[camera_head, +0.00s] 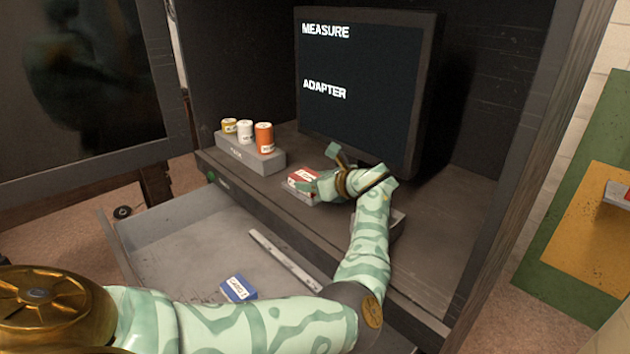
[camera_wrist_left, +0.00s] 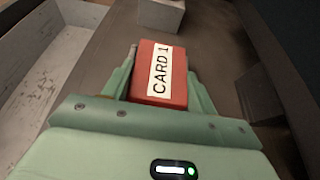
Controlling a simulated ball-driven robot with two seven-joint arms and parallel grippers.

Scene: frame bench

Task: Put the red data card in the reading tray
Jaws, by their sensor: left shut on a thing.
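My left gripper (camera_head: 322,172) is shut on the red data card (camera_head: 302,176), in front of the monitor on the bench shelf. In the left wrist view the card (camera_wrist_left: 172,62) sits between the two green fingers, its white label reading "CARD 1" facing the camera. I cannot tell whether the card touches the surface below it. A low grey block (camera_head: 398,221) shows partly behind my left forearm; I cannot tell whether it is the reading tray. My right gripper is not in view.
The monitor (camera_head: 357,85) reads "MEASURE" and "ADAPTER". A grey rack (camera_head: 238,151) holds yellow, white and orange canisters left of the card. The open drawer (camera_head: 185,245) below holds a blue card (camera_head: 238,289) and a pale strip (camera_head: 283,259). The shelf's right side looks clear.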

